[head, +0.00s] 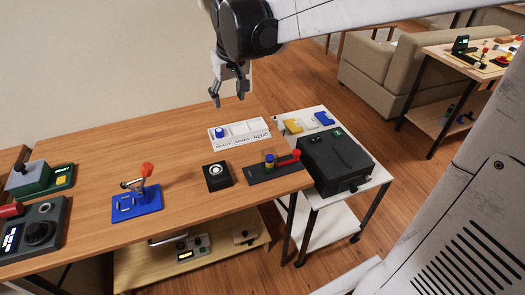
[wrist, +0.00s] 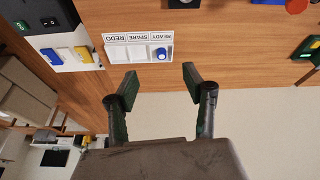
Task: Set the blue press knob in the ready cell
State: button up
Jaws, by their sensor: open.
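The blue press knob (head: 220,132) sits in the end cell of a white three-cell tray (head: 240,143), beside the READY label. In the wrist view the knob (wrist: 161,54) is at the right end of the tray (wrist: 111,55), under that label; the middle and REDO cells look empty. My gripper (head: 229,99) hangs above the table's back edge, behind and clear of the tray. In the wrist view its fingers (wrist: 160,82) are spread with nothing between them, and the knob appears beyond the fingertips.
A black box with a round white button (head: 216,171), a red-handled lever panel (head: 272,168) and a blue joystick base (head: 137,204) stand in front of the tray. A white side table (head: 318,214) carries a large black box (head: 335,158). Wood is bare left of the tray.

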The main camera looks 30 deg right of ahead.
jog(key=s+f+t, duration=0.2)
jog(key=s+t, duration=0.1)
jog(key=s, duration=2)
jog(key=shift+s+m, duration=0.25)
jog(key=shift+m, duration=0.15)
jog(key=shift+f, duration=0.1)
